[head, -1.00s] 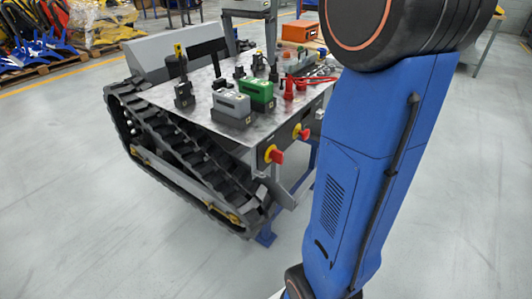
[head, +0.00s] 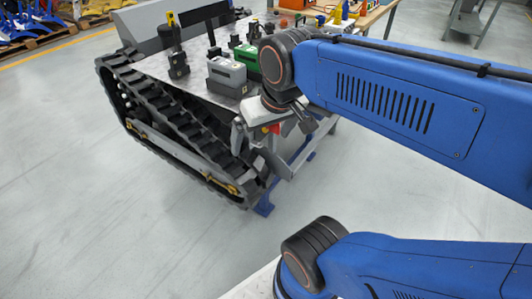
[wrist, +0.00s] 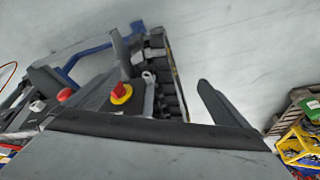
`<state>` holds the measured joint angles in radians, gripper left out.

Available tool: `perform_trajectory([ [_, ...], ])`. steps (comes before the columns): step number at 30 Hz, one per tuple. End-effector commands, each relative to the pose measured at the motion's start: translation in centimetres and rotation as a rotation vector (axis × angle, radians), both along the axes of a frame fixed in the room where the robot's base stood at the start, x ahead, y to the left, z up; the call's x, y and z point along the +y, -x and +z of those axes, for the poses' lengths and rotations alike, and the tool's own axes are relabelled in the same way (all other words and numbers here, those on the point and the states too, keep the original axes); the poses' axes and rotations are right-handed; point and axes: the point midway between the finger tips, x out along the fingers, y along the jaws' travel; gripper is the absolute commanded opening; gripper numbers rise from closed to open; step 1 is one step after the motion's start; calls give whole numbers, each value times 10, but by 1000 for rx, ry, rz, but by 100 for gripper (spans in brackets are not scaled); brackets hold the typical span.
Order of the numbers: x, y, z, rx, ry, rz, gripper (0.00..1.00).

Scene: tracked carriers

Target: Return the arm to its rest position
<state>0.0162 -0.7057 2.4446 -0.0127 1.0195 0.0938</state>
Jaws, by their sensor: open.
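My arm folds across the right of the head view, with its blue upper link raised and a second blue link below. My gripper (head: 280,132) hangs under the wrist joint, empty, in front of the near edge of the tracked carrier's top. Its jaws are apart, though small and partly hidden in the head view. In the wrist view, a dark finger (wrist: 218,103) stands up at the right, and the grey gripper housing fills the bottom.
The tracked carrier (head: 180,130) stands close by the gripper. Its deck holds a grey block (head: 227,75) and a green block (head: 245,55). A red-and-yellow knob (wrist: 121,93) shows in the wrist view. Floor left of the carrier is open.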

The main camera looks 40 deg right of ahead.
Motion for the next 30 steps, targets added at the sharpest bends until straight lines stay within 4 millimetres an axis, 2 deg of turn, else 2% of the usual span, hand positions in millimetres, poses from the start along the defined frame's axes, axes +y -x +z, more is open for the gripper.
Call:
perform_trajectory([
  [3,5,18,-22,-19,16,66,100],
  [6,7,24,-30,-29,24,96,100],
  [21,7,25,-33,-30,26,104,100],
  [23,7,25,-33,-30,26,104,88],
  [30,7,25,-33,-30,26,103,31],
])
